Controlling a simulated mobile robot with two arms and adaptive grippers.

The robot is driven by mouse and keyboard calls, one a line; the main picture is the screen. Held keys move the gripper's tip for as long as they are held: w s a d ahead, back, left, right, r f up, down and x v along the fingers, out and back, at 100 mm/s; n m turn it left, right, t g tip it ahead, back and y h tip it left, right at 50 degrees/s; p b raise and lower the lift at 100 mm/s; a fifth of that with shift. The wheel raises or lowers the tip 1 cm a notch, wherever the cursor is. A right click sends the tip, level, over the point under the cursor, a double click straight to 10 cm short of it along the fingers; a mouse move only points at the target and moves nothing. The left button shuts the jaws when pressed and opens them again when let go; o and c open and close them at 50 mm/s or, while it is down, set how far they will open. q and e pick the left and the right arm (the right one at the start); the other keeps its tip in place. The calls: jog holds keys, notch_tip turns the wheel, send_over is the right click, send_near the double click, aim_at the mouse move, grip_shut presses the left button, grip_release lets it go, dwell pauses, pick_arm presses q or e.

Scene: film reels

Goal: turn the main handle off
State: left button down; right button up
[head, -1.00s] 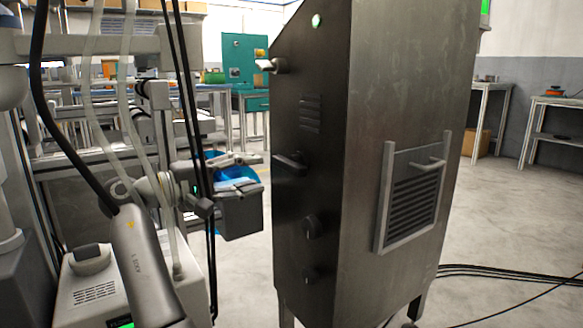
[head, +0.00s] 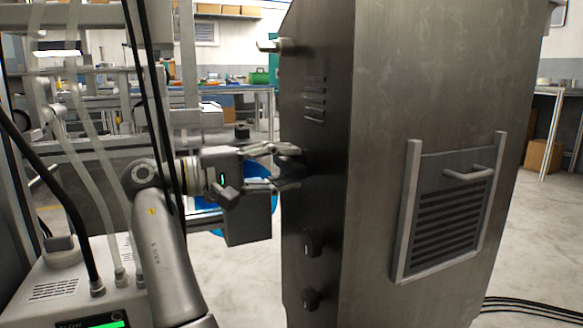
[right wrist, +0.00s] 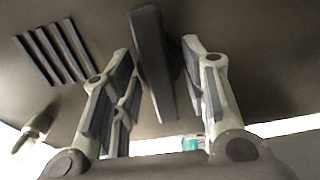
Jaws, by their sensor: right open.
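The main handle (head: 293,162) is a dark bar on the dark front face of a tall metal cabinet (head: 440,95). In the right wrist view the dark bar (right wrist: 153,60) stands between my right gripper's two fingers (right wrist: 163,85). Gaps show on both sides of it. In the head view my right gripper (head: 278,168) is at the handle, one finger above and one below, partly covering it. It is open. My left gripper is not in view.
A pale lever (head: 272,45) sticks out higher on the cabinet. Two dark knobs (head: 312,242) sit below the handle. Vent slots (right wrist: 55,50) show near the handle.

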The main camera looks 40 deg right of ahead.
jog(key=c, duration=0.7)
jog(key=shift+o, duration=0.2)
jog(key=shift+r, duration=0.1)
